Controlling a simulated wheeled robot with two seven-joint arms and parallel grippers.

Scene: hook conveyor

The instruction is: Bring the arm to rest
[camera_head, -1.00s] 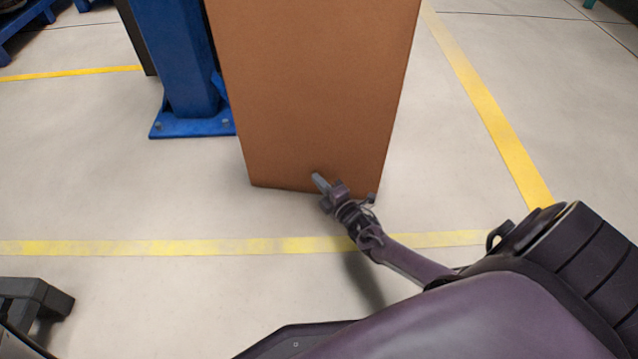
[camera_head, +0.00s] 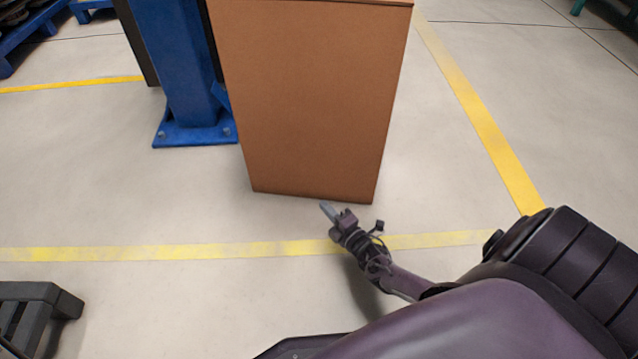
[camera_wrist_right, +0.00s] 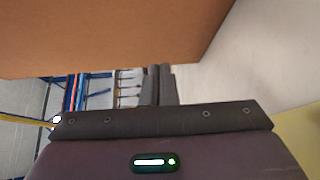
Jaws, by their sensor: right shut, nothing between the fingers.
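My right gripper (camera_head: 328,211) is shut and empty. In the head view it shows just below the bottom edge of a tall brown box (camera_head: 310,100), with the arm coming in from the lower right. In the right wrist view the closed fingers (camera_wrist_right: 158,85) point forward, and the brown box (camera_wrist_right: 110,35) fills the top of the picture. I cannot tell the exact gap between the fingers and the box. My left gripper is not in view.
A blue post (camera_head: 180,60) on a bolted foot stands left of the box. Yellow lines (camera_head: 150,252) mark the grey floor. A dark stepped object (camera_head: 40,305) is at the lower left. Floor right of the box is clear.

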